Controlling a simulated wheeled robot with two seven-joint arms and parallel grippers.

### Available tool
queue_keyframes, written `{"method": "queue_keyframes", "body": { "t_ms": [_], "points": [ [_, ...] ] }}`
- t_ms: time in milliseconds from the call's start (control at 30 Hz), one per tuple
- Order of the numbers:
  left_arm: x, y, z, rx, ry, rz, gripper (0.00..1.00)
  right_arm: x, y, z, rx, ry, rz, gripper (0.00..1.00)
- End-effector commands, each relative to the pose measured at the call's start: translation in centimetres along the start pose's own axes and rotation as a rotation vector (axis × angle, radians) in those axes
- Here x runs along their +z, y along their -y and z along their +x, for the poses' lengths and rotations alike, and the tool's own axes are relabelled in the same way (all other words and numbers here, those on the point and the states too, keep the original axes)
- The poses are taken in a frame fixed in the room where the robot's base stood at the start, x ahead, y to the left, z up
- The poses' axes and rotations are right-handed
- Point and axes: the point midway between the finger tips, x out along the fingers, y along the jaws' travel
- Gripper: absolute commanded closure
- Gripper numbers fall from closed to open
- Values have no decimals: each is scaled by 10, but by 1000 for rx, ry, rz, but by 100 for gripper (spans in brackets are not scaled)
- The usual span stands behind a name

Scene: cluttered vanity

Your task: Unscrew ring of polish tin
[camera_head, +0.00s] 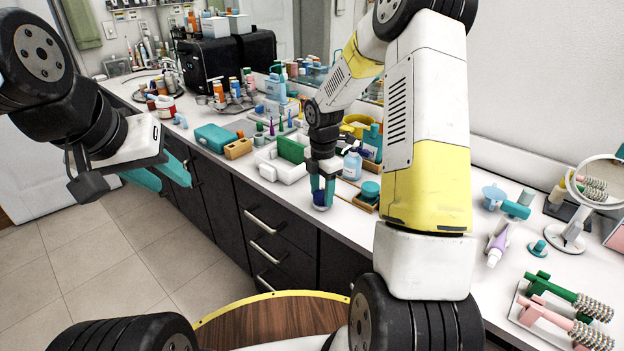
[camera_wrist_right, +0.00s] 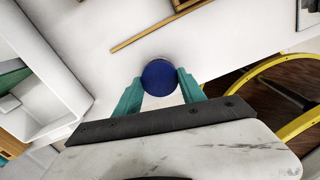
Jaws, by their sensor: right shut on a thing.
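A small round tin with a dark blue top (camera_wrist_right: 160,77) sits between the teal fingers of my right gripper (camera_wrist_right: 158,90) in the right wrist view. In the head view the blue tin (camera_head: 319,198) is low between the fingers of my right gripper (camera_head: 323,191), at the counter's front edge. The right gripper points down and is shut on the tin's sides. The ring cannot be told apart from the rest of the tin. My left gripper (camera_head: 173,184) is open and empty, out over the floor in front of the drawers, far left of the tin.
A white tray (camera_head: 283,169) with a green part lies left of the tin. A pump bottle (camera_head: 352,165) and a wooden tray with a teal jar (camera_head: 370,190) stand right of it. A teal case (camera_head: 215,138) lies further left. A round mirror (camera_head: 598,183) stands far right.

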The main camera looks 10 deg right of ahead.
Motion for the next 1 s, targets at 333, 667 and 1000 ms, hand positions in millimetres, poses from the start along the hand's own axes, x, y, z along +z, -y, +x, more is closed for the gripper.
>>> {"method": "queue_keyframes", "body": {
  "t_ms": [333,667,1000],
  "points": [
    [0,0,0,0,0,0,64,0,2,2,-4,-4,-225,100],
    [0,0,0,0,0,0,64,0,2,2,-4,-3,-399,100],
    [0,0,0,0,0,0,64,0,3,3,-5,-6,-678,100]
  ]
}}
